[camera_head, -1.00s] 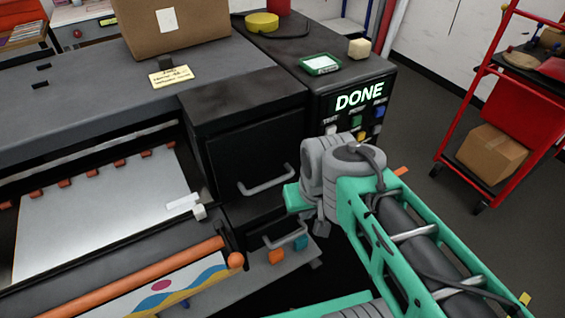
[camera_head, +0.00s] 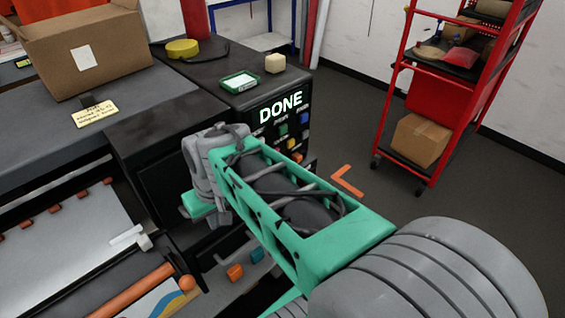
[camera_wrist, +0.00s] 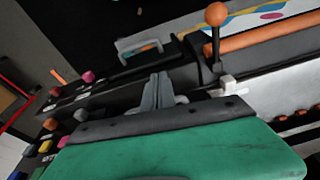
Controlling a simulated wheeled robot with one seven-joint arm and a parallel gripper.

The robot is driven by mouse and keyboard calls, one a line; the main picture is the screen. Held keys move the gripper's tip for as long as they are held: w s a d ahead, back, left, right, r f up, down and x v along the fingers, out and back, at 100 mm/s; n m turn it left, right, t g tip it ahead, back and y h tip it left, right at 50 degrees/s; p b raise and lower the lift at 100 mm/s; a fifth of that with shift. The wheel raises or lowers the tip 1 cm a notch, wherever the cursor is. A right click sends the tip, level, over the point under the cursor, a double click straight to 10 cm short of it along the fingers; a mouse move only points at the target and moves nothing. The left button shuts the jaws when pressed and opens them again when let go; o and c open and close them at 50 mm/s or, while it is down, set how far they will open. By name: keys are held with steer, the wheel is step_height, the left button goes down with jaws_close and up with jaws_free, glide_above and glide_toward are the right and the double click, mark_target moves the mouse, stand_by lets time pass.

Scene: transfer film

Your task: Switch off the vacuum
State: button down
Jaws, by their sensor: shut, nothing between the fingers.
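The machine's control panel shows a lit "DONE" display (camera_head: 281,107) with coloured buttons below it, among them a blue button (camera_head: 304,117), a green button (camera_head: 282,130) and an orange button (camera_head: 298,157). Their labels are too small to read, so I cannot tell which control is the vacuum's. My arm hides part of the panel. In the wrist view, my gripper (camera_wrist: 157,80) is shut and empty above the machine's front. A pink knob (camera_wrist: 88,76) and a yellow button (camera_wrist: 45,146) lie to its left, apart from it.
A cardboard box (camera_head: 88,50) stands on top. A red cart (camera_head: 445,90) stands right, with clear floor between.

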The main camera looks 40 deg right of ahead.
steer(key=w+d+r+m+g+y+p, duration=0.15)
steer(key=w+d+p, duration=0.3)
steer(key=d, duration=0.45)
steer(key=d+n+t+y+p, duration=0.35)
steer(key=d+p, duration=0.25)
steer(key=d, duration=2.3)
steer(key=shift+y, duration=0.3)
steer(key=b+x, duration=1)
steer(key=x, duration=0.1)
steer(key=shift+s+a+f+b, duration=0.15)
steer(key=shift+a+f+b, duration=0.05)
steer(key=shift+a+b, duration=0.1)
steer(key=a, duration=0.3)
steer(key=shift+s+r, duration=0.15)
steer(key=shift+r, duration=0.1)
steer(key=shift+a, duration=0.25)
